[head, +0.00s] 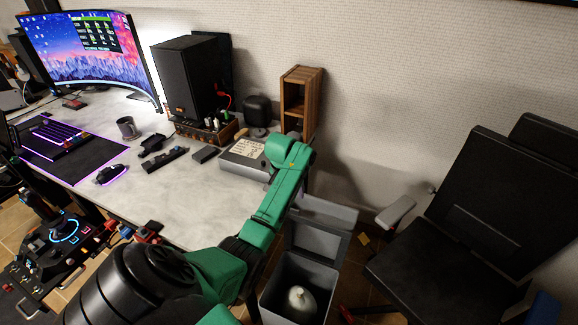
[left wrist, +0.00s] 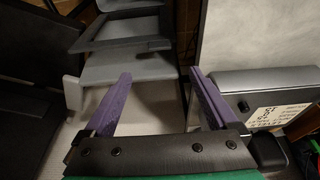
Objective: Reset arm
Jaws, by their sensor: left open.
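My left arm, with green links (head: 265,212), reaches across the head view from the bottom to the table's right end, by the grey box with a label. I cannot make out its fingers there. In the left wrist view my left gripper (left wrist: 160,78) shows two purple fingers spread apart with nothing between them. The grey labelled box (left wrist: 262,92) lies to the right of the fingers, and a grey bin's open lid (left wrist: 118,30) is beyond them. My right gripper is not in view.
The table (head: 200,190) holds a monitor (head: 85,55), a speaker (head: 185,78), a mug (head: 128,128) and a wooden stand (head: 298,98). The open grey bin (head: 275,290) with a pale rounded object (head: 300,302) stands below my arm. A black chair (head: 490,210) is at right.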

